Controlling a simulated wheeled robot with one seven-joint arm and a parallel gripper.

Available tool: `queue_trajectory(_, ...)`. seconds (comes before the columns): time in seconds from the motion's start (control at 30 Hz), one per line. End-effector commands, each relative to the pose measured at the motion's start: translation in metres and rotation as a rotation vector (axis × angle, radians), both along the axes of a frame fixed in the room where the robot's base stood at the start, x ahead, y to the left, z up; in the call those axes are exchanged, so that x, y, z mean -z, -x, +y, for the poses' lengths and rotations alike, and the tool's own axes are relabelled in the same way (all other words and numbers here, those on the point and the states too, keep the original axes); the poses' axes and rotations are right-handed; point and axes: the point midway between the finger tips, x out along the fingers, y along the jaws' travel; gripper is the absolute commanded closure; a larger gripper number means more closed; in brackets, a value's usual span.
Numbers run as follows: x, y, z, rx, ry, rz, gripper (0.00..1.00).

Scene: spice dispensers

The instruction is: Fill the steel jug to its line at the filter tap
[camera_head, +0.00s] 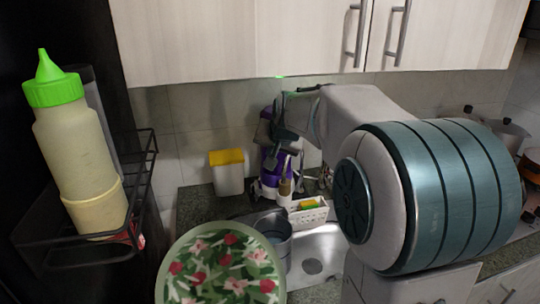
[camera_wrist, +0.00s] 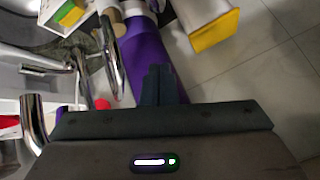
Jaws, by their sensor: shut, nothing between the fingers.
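A grey metal vessel, which looks like the steel jug (camera_head: 277,238), stands in the left part of the sink in the head view. The floral round item hides part of it, and its fill line and water level cannot be seen. My gripper (camera_head: 274,158) is shut and empty, up by the back wall in front of a purple and white object (camera_head: 270,182). In the wrist view my shut fingers (camera_wrist: 160,88) point at this purple object (camera_wrist: 146,50). Chrome taps (camera_wrist: 105,55) show left of the fingers; I cannot tell which is the filter tap.
A yellow-lidded white container (camera_head: 228,178) stands left of the purple object. A white caddy (camera_head: 308,213) sits at the sink's back edge. A floral round item (camera_head: 215,275) fills the front. A black rack (camera_head: 145,190) with a green-capped bottle (camera_head: 70,145) is at left. Cupboards (camera_head: 300,35) hang above.

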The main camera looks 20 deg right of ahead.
Motion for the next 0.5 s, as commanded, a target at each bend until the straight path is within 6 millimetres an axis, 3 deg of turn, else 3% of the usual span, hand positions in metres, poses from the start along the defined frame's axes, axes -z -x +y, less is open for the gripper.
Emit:
queue_trajectory(0.4, 0.059, -0.051, 0.002, 0.000, 0.000, 0.004, 1.00)
queue_trajectory(0.5, 0.069, -0.043, 0.010, -0.002, 0.000, 0.003, 1.00)
